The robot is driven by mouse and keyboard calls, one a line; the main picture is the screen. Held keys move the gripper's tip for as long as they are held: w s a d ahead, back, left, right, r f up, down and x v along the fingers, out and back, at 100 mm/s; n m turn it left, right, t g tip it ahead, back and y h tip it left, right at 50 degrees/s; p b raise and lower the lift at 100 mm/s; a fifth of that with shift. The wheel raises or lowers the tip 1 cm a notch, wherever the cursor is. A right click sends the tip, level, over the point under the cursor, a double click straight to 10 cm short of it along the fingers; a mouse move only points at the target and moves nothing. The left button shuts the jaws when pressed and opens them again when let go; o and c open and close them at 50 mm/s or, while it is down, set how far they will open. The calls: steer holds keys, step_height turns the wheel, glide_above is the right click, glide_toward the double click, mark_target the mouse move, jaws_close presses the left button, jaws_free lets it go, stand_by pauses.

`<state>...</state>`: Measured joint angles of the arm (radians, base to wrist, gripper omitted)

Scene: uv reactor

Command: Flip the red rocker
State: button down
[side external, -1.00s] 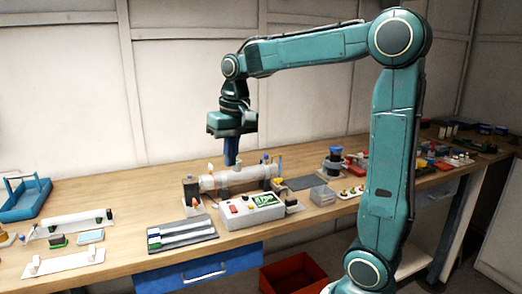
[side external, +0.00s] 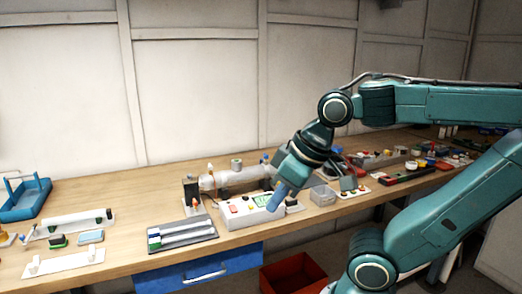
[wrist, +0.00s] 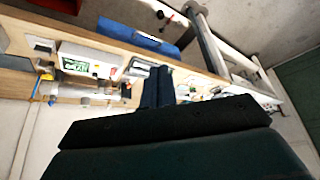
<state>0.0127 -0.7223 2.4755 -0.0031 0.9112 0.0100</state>
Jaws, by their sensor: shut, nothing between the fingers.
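A white control box (side external: 240,215) with a green display (side external: 262,200) stands near the bench's front edge. A small red rocker (side external: 233,209) is on the left part of its sloped face; which way it is tipped is too small to tell. My gripper (side external: 274,207) is shut and empty, tilted down and left, at the right end of the box and partly hiding it. Whether it touches the box cannot be told. In the wrist view, the shut fingers (wrist: 160,72) point to the right of the white box (wrist: 92,52).
A clear horizontal reactor tube (side external: 230,180) lies behind the box. A grey tray with rods (side external: 183,233) is to its left, a clear bin (side external: 322,195) to its right. A blue drawer (side external: 205,275) and a red crate (side external: 293,274) are below.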

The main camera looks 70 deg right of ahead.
mark_target(233, 208)
steer(key=shift+s+a+f, duration=0.1)
steer(key=shift+s+f, duration=0.1)
steer(key=shift+s, duration=0.05)
steer(key=c, duration=1.3)
jaws_free()
steer(key=shift+w, duration=0.15)
steer(key=w+d+f+m+h, duration=0.1)
steer(key=w+d+m, duration=0.2)
steer(key=w+d, duration=0.2)
steer(key=w+d+f+m+g+h, duration=0.1)
steer(key=w+d+m, duration=0.2)
steer(key=w+d, duration=0.2)
steer(key=w+d+f+m+g+h, duration=0.1)
steer(key=w+d+m, duration=0.1)
steer(key=w+d, duration=0.3)
steer(key=shift+w+d+f+m, duration=0.1)
steer(key=shift+w+d+m, duration=0.1)
steer(key=shift+w+m, duration=0.2)
steer(key=shift+x, duration=6.85)
steer(key=shift+s+d, duration=0.1)
steer(key=shift+s, duration=0.05)
steer(key=shift+c, duration=0.3)
